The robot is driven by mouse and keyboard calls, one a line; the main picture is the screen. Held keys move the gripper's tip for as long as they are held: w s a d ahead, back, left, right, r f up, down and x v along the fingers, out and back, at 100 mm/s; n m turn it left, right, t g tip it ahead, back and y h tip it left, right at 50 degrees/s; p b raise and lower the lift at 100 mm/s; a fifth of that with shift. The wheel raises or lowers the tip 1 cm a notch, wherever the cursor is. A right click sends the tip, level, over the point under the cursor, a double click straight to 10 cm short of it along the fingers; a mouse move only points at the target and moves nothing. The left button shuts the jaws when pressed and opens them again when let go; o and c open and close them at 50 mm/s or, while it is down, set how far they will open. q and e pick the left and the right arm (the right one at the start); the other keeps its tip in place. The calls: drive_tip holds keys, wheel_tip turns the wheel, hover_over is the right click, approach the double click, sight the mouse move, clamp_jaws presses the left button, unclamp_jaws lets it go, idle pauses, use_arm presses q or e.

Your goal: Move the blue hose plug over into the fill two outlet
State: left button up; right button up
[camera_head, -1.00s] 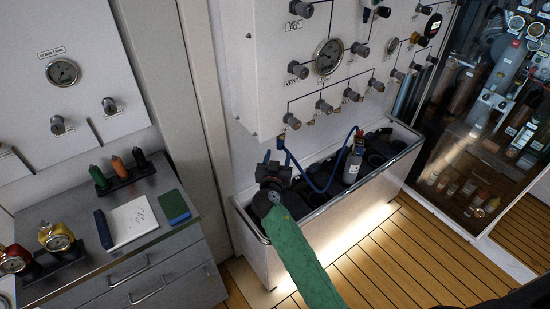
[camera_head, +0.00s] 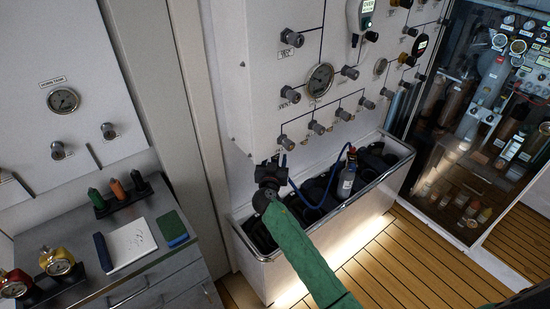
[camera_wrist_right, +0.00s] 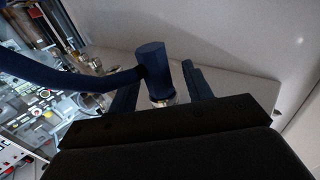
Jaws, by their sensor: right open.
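The blue hose plug (camera_wrist_right: 154,65) is upright between the two blue fingers of my open right gripper (camera_head: 270,164) in the right wrist view. A finger shows on each side of it; contact cannot be told. A pale metal end shows below the plug. The blue hose (camera_head: 318,203) leaves the plug to the left in the wrist view and loops to a grey bottle (camera_head: 346,183) in the head view. My gripper is just below the leftmost knob (camera_head: 286,143) of the panel's lower row. The outlet labels are too small to read. My left gripper is out of view.
The white fill panel (camera_head: 250,75) carries gauges and several knobs. A metal-rimmed trough (camera_head: 345,235) with dark cylinders stands under it. A grey cabinet (camera_head: 180,275) with a notebook (camera_head: 131,243) is left. Wooden floor (camera_head: 410,265) lies clear at right.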

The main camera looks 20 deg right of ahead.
drive_tip(key=shift+w, duration=0.1)
drive_tip(key=c, duration=1.1)
drive_tip(key=shift+f, duration=0.1)
